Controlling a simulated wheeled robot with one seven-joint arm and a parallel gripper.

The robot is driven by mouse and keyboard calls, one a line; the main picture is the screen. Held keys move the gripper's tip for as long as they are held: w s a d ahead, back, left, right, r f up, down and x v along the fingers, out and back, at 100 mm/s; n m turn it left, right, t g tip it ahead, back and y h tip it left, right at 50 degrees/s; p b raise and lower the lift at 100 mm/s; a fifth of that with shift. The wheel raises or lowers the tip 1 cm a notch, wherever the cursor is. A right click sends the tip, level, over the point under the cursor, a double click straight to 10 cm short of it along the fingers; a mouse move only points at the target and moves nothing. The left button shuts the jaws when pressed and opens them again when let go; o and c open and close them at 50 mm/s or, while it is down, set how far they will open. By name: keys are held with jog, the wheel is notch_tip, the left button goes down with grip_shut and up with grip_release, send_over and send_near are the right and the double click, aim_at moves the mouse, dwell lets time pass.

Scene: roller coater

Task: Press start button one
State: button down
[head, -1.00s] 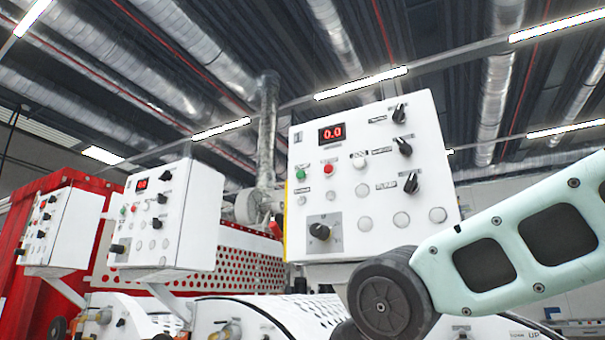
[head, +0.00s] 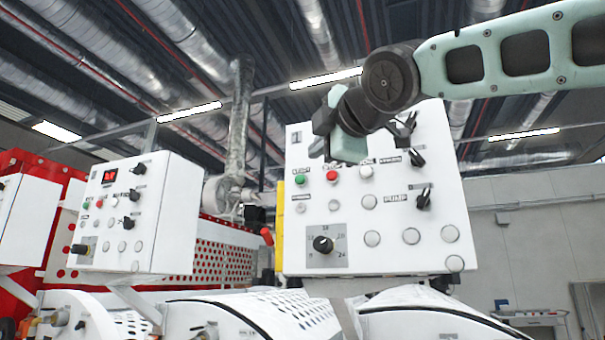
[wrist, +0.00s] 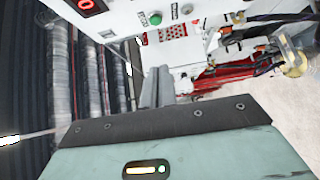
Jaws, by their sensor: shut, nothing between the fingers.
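The nearest white control panel (head: 370,262) faces me in the head view and bears a small sign at its top left. Its green button (head: 300,179), labelled START, is at the upper left, beside a red button (head: 332,176). The green button also shows near the top of the wrist view (wrist: 155,19). My gripper (head: 318,150) is in front of the panel's upper part, above the green button in the picture, and hides the display there. In the wrist view, its grey fingers (wrist: 157,86) are together and empty, their tips below the green button. I see no contact with it.
A second white panel (head: 150,225) with its own green button stands to the left, and part of a third is at the left edge. Dark knobs (head: 417,157) stick out on the near panel's right side. White rounded machine covers (head: 425,310) lie below.

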jog(key=p, duration=0.4)
send_near(295, 180)
jog(key=w+a, duration=0.1)
jog(key=a, duration=0.3)
jog(key=shift+w+d+p, duration=0.25)
jog(key=shift+w+p, duration=0.2)
jog(key=shift+w, duration=0.25)
jog(key=shift+w+d+p, duration=0.25)
jog(key=shift+w+p, duration=0.15)
jog(key=shift+w, duration=0.3)
jog(key=shift+w+d+p, duration=0.25)
jog(key=shift+w+p, duration=0.2)
jog(key=shift+w, duration=0.3)
